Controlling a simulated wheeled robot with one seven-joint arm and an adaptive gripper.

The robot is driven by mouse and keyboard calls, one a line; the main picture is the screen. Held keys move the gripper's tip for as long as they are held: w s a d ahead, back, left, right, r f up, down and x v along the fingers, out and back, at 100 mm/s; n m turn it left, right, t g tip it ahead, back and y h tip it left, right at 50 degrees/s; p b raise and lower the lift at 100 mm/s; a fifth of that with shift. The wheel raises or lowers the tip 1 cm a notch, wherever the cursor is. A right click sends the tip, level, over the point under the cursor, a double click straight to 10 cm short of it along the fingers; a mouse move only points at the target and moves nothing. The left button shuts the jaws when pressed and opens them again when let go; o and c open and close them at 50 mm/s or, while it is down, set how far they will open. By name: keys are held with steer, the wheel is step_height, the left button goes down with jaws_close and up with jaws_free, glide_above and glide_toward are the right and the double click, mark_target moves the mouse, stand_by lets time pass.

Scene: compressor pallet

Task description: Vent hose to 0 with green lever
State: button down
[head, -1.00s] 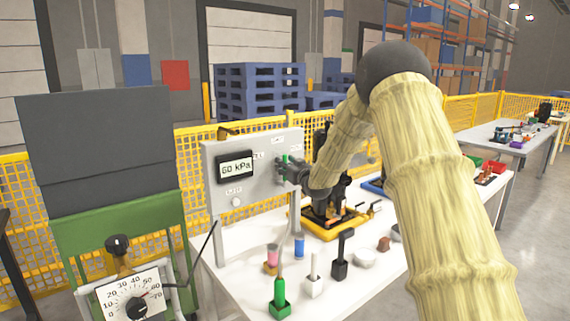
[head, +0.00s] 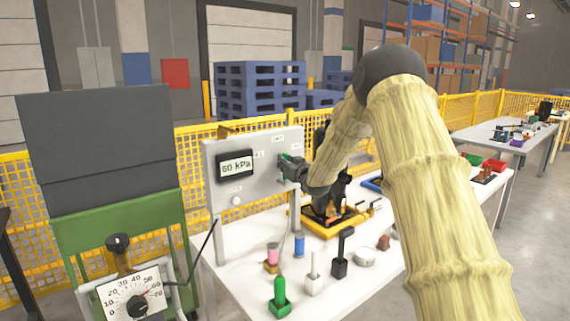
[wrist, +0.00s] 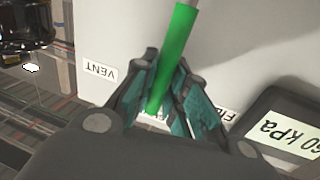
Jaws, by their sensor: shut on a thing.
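The green lever (wrist: 173,60) runs between the fingers of my gripper (wrist: 165,95) in the wrist view, and the gripper is shut on it. In the head view my gripper (head: 289,166) is at the right side of the grey panel (head: 255,150), and only a bit of green shows there. The display (head: 236,167) on the panel reads 60 kPa; it also shows at the right of the wrist view (wrist: 287,134). A VENT label (wrist: 100,71) is on the panel, left of the lever in the wrist view. Other labels near the fingers are partly hidden.
The white table (head: 235,270) holds a green-handled tool (head: 279,291), a white one (head: 314,277) and a black one (head: 342,255) in holders. A yellow tray (head: 335,225) stands behind. A dial gauge (head: 136,303) is at lower left.

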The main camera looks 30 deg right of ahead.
steer(key=shift+d, duration=0.1)
steer(key=d+f+m+g+y+p, duration=0.1)
steer(key=d+f+m+p, duration=0.2)
steer(key=d+m, duration=0.3)
steer(key=shift+w+d+m, duration=0.25)
steer(key=shift+d+m, duration=0.1)
steer(key=shift+m, duration=1.15)
steer(key=shift+g, duration=0.3)
steer(key=c, duration=1.4)
jaws_free()
steer(key=shift+d+f, duration=0.1)
